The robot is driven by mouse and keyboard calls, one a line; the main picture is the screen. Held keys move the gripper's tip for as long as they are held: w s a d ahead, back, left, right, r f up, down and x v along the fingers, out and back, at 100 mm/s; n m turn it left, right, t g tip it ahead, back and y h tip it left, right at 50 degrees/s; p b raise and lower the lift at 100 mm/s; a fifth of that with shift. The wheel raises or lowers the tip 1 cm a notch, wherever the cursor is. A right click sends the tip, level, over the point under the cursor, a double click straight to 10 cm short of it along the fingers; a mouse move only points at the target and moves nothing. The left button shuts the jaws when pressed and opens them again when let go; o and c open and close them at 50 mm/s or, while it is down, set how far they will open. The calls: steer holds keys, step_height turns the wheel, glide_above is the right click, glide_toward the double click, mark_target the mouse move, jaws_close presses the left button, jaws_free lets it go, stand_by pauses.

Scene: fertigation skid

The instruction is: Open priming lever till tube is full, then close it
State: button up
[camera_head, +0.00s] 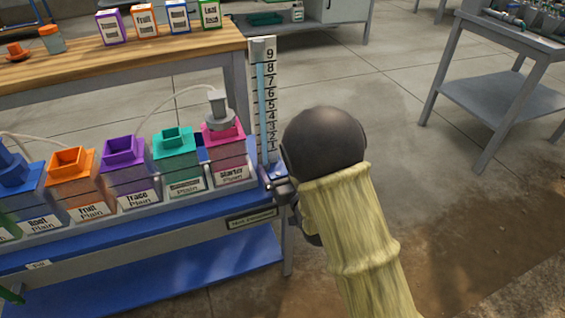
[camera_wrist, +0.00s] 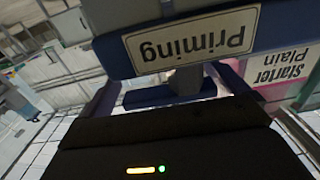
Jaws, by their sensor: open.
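The clear tube (camera_head: 262,105) stands upright against a white scale board (camera_head: 270,95) with numbers up to 9. Pale blue shows along the tube to about the 8 mark; the exact level is hard to tell. My gripper (camera_head: 283,190) is at the skid's right end, below the tube, partly hidden by my arm. In the wrist view the "Priming" label (camera_wrist: 192,38) appears upside down on a blue-grey part. A short dark blue-grey piece (camera_wrist: 186,82), possibly the lever, shows below it. My gripper (camera_wrist: 195,105) is open, its fingers either side of that piece; contact cannot be told.
Several coloured containers stand in a row on the blue skid (camera_head: 170,212), with the Starter container (camera_head: 228,160) nearest the tube. A wooden bench (camera_head: 140,62) with boxes stands behind. A grey table (camera_head: 500,90) stands at the right. Floor between is clear.

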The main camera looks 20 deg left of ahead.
steer(key=shift+a, duration=0.15)
steer(key=shift+s, duration=0.15)
steer(key=shift+c, duration=0.9)
steer(key=shift+s+a, duration=0.2)
steer(key=shift+s, duration=0.05)
steer(key=c, duration=0.7)
steer(key=shift+w+d, duration=0.1)
steer(key=shift+d, duration=0.15)
steer(key=shift+c, duration=0.6)
steer(key=shift+a, duration=0.2)
